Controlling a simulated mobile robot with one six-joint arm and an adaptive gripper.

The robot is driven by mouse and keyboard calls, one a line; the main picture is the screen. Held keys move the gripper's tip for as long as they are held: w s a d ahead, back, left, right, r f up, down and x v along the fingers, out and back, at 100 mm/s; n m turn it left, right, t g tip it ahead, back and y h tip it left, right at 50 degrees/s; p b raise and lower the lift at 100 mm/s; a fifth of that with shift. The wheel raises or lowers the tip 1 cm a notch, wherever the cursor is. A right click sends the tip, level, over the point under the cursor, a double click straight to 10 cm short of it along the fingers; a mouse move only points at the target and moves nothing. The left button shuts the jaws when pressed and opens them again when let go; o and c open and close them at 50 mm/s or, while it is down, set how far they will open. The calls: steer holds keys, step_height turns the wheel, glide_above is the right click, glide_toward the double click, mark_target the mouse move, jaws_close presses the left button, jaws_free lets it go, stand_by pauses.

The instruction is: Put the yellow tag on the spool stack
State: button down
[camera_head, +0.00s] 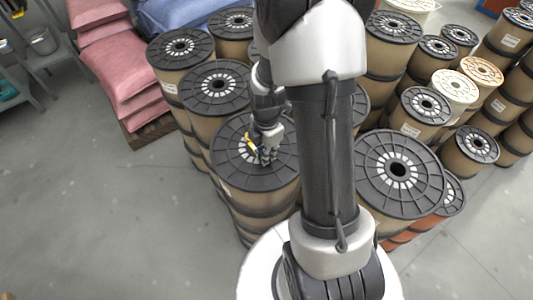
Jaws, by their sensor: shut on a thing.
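The yellow tag (250,142) is a small thin strip at the left side of my gripper (265,156). My gripper is shut on the tag and points down over the top of a spool stack (228,171). That stack has a black ribbed flange on top and brown wound sides. My gripper appears over the middle of the flange. I cannot tell whether the tag touches the flange. My arm hides part of the area to the right of the stack.
More spool stacks stand behind (217,88) and to the right (400,175). Pink sacks (120,75) are piled on a pallet (149,132) at the upper left, beside grey shelving (50,62). The grey floor (90,210) at left is clear.

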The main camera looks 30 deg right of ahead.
steer(key=shift+r, duration=0.1)
steer(key=c, duration=2.1)
jaws_free()
steer(key=shift+f, duration=0.2)
steer(key=o, duration=0.5)
steer(key=shift+r, duration=0.1)
